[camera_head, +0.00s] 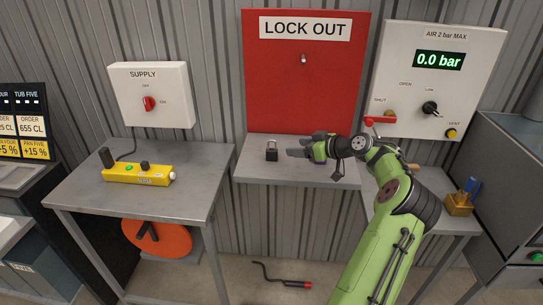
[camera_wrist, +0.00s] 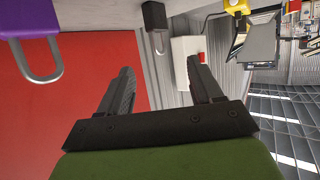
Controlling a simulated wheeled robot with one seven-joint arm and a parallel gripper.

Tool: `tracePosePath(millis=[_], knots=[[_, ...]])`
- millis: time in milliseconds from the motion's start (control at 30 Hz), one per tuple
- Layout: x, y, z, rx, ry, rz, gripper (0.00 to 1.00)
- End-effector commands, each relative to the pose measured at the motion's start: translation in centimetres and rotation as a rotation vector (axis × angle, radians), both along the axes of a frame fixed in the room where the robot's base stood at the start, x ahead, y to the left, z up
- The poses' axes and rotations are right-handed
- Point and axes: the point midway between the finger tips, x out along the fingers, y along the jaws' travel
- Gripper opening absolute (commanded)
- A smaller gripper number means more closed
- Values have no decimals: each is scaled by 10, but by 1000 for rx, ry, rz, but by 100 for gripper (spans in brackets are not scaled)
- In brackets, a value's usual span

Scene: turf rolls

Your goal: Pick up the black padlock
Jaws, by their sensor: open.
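The black padlock (camera_head: 271,155) stands upright, shackle up, on the grey middle shelf below the red LOCK OUT board. My gripper (camera_head: 291,152) is just to its right in the head view, with its fingers pointing left towards it. In the wrist view, the black padlock (camera_wrist: 154,15) is at the top middle, beyond and between the spread fingertips. My gripper (camera_wrist: 159,64) is open there, with nothing between its fingers. The padlock is apart from the fingers.
The red board (camera_head: 305,90) rises behind the shelf (camera_head: 250,172). A yellow strip (camera_head: 135,174) lies on the left table. A red-handled valve (camera_head: 380,121) is right of the board.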

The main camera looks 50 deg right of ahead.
Motion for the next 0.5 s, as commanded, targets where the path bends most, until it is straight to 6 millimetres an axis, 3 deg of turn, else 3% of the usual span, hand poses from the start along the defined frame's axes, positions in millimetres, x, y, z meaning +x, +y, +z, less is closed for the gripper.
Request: tracePosePath(millis=[200,367,500], knots=[[48,5,-22,2,2,1,65],[64,7,-28,3,2,0,65],[89,12,-41,3,3,1,65]])
